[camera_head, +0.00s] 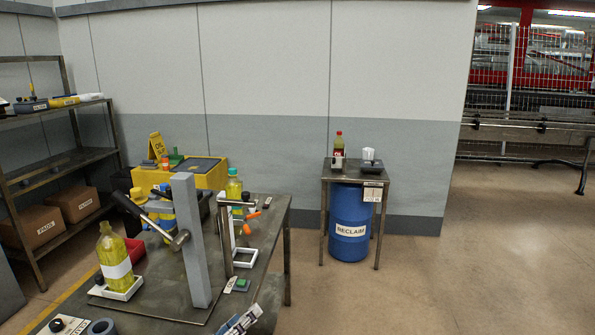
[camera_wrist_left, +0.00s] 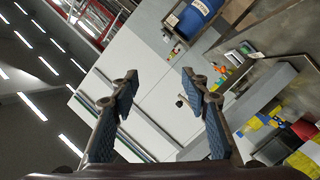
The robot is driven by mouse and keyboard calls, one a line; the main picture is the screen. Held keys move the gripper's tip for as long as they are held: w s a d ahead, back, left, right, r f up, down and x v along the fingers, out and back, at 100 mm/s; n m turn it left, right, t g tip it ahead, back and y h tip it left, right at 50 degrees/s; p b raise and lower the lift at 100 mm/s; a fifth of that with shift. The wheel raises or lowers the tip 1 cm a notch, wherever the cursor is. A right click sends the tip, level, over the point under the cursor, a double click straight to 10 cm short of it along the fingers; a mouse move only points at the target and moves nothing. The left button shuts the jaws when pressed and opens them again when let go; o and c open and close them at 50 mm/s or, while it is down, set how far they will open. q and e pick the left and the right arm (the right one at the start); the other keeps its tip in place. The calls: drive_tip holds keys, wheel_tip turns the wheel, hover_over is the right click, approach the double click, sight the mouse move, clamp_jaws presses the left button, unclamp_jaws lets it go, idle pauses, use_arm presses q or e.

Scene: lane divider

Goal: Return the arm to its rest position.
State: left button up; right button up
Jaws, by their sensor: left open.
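My left gripper (camera_head: 240,321) shows only in part at the bottom edge of the head view, low in front of the work table (camera_head: 265,222). In the left wrist view my left gripper (camera_wrist_left: 160,92) is open. Its two blue-padded fingers stand wide apart with nothing between them. The wrist camera looks tilted across the room, with the table and its goods at the right of that view. The rest of my left arm is out of the head view. My right gripper is in neither view.
A grey upright post (camera_head: 191,240) stands on the table, near a yellow bottle (camera_head: 114,258) in a white holder. A blue barrel (camera_head: 349,222) sits under a small side table (camera_head: 355,174). Shelving (camera_head: 58,165) stands at the left. The floor at the right is clear.

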use_arm(q)
drive_tip(key=s+f+m+g+y, duration=0.2)
drive_tip(key=s+f+m+g, duration=0.15)
drive_tip(key=s+f, duration=0.65)
drive_tip(key=s+a+f+m+g+y, duration=0.15)
drive_tip(key=s+a+f+g, duration=0.3)
drive_tip(key=s, duration=0.55)
drive_tip(key=s+a+f+m+g+y, duration=0.1)
drive_tip(key=s+a+f+g+y, duration=0.25)
drive_tip(key=s+f, duration=0.4)
drive_tip(key=s+f+b, duration=0.2)
drive_tip(key=f, duration=1.2)
drive_tip(key=s+f+b, duration=0.1)
drive_tip(key=s+f, duration=0.1)
drive_tip(key=f, duration=1.2)
drive_tip(key=s+a+f+g+b, duration=0.2)
drive_tip(key=s+a+f, duration=0.1)
drive_tip(key=s+f, duration=1.4)
drive_tip(key=shift+s+a+f+b, duration=0.35)
drive_tip(key=shift+a+f, duration=0.05)
drive_tip(key=shift+f, duration=0.55)
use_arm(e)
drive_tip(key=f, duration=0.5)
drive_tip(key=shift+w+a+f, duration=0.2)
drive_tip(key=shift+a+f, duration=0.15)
